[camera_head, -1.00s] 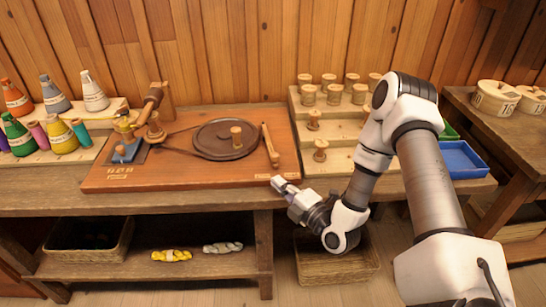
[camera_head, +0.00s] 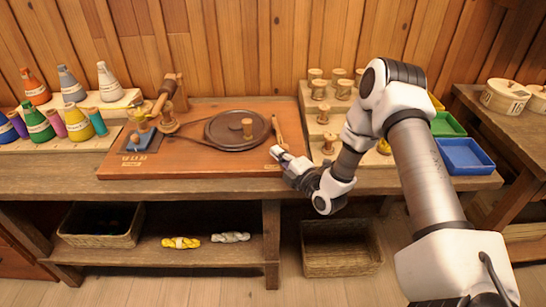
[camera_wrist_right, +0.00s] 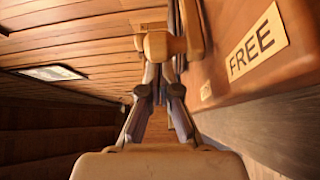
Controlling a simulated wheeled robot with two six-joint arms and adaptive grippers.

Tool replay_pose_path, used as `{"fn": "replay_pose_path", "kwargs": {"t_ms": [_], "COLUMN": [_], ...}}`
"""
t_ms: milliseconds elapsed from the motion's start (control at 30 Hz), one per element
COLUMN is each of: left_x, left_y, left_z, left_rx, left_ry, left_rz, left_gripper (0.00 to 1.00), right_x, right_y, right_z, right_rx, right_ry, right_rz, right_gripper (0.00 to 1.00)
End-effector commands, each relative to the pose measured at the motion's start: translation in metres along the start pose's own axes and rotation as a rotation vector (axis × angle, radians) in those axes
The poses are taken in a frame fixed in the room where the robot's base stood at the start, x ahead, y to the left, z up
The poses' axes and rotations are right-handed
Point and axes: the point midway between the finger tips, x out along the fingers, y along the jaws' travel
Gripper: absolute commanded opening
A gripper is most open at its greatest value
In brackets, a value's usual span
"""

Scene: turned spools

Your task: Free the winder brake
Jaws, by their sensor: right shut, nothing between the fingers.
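The winder board (camera_head: 200,168) is orange-brown wood and lies on the bench. Its dark round wheel (camera_head: 225,140) has a wooden knob. The brake lever (camera_head: 277,127) is a wooden bar right of the wheel; its near end is hidden behind my right gripper (camera_head: 277,153). In the right wrist view, a wooden lever end with a rounded knob (camera_wrist_right: 160,45) is just ahead of the shut, empty fingers (camera_wrist_right: 163,88). I cannot tell if they touch it. A plate reading FREE (camera_wrist_right: 253,46) is on the board to the right. My left gripper is out of view.
The winder's spindle (camera_head: 158,100) and coloured thread cones (camera_head: 77,123) are left. A stepped rack with wooden spools (camera_head: 323,113) is close behind my right arm. Blue (camera_head: 465,157) and green (camera_head: 447,124) trays stand right. Baskets (camera_head: 341,250) are below.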

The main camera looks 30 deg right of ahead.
Motion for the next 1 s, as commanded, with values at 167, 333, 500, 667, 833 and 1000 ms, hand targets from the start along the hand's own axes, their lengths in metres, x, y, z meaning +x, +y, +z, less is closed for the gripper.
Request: {"fn": "replay_pose_path", "kwargs": {"t_ms": [167, 333, 500, 667, 833, 1000], "left_x": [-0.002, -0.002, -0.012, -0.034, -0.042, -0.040], "left_y": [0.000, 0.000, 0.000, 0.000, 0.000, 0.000], "left_z": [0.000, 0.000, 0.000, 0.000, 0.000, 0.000], "left_rx": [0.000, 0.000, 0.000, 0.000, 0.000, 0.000], "left_ry": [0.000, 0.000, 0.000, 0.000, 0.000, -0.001], "left_rz": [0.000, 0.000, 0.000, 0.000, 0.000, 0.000], "left_gripper": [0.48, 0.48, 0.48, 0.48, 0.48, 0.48], "right_x": [-0.003, -0.003, -0.007, -0.022, -0.030, -0.030], "right_y": [0.000, -0.001, 0.004, 0.009, 0.007, 0.005], "right_z": [0.006, 0.006, 0.015, 0.044, 0.066, 0.069], "right_rx": [-0.001, -0.001, 0.001, 0.000, -0.001, -0.001], "right_ry": [0.001, 0.001, -0.003, -0.005, -0.003, -0.007], "right_rz": [-0.001, -0.001, -0.001, 0.000, -0.001, 0.002], "right_gripper": [0.00, 0.00, 0.00, 0.00, 0.00, 0.00]}}
